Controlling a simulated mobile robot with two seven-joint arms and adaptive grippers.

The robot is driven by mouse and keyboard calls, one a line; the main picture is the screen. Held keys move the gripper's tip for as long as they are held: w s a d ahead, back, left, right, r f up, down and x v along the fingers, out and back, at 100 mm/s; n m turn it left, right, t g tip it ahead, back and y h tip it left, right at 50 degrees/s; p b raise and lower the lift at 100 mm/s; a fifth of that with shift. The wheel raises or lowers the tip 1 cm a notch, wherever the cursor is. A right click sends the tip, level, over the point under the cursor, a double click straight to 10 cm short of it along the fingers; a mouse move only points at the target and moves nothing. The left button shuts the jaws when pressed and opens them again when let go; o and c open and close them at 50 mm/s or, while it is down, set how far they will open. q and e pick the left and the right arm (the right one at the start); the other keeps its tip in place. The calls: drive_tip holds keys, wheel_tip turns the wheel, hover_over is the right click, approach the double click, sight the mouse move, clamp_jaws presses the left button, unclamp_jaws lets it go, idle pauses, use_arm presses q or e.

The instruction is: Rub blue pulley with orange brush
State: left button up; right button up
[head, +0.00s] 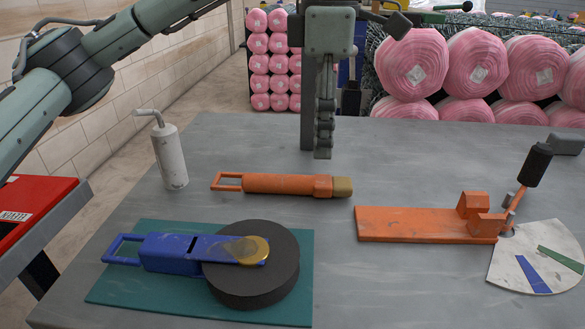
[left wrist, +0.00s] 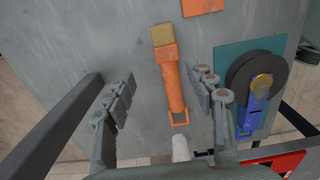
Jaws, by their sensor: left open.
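The orange brush (head: 290,185) lies flat on the grey table, its loop handle to the left and its tan bristle end to the right. The blue pulley (head: 175,252), with a large black wheel and a gold hub cap, lies on a teal mat (head: 125,292) at the front left. My left gripper (head: 323,152) points down above the table, behind the brush's bristle end in the head view. In the left wrist view its two fingers stand apart and empty, with the brush (left wrist: 173,85) showing between them below. My right gripper is not in view.
A white bottle (head: 170,157) with a bent spout stands left of the brush. An orange tool (head: 415,224) with a black-knobbed lever sits at the right beside a pale fan-shaped plate (head: 525,262). Pink rolls (head: 412,62) are stacked behind the table. The table's back middle is clear.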

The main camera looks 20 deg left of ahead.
sight(318, 180)
use_arm(q)
drive_tip(key=f, duration=0.3)
drive_tip(key=s+f, duration=0.1)
drive_tip(key=f, duration=0.2)
drive_tip(key=shift+s+f+p, duration=0.2)
drive_tip(key=shift+f+p, duration=0.05)
drive_tip(key=shift+p, duration=0.15)
drive_tip(key=shift+f, duration=0.3)
drive_tip(key=shift+c, duration=0.3)
drive_tip(key=shift+w, duration=0.1)
clamp_jaws()
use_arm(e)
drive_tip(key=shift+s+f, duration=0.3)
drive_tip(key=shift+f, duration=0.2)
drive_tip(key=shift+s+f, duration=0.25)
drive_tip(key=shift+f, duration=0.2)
